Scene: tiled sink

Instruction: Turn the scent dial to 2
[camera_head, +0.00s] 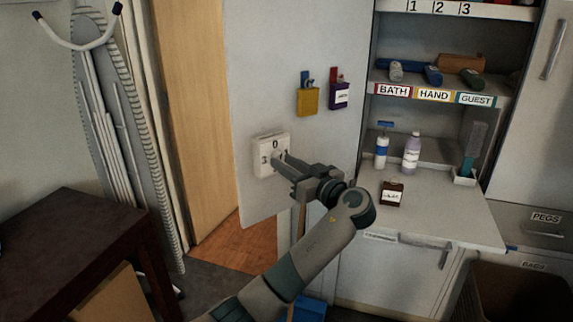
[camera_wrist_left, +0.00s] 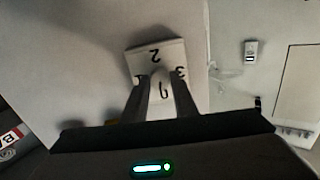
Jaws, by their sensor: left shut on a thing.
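The scent dial unit is a white square plate (camera_head: 263,141) on the inside of the open grey cabinet door. In the head view 0 shows at its top and a 3 at its left. My right gripper is out of view.
A yellow pouch (camera_head: 308,101) and a purple pouch (camera_head: 339,95) hang on the door (camera_head: 262,60) above right of the dial. Bottles (camera_head: 412,153) and a small dark box (camera_head: 391,194) stand on the counter. A dark table (camera_head: 65,240) is at the left.

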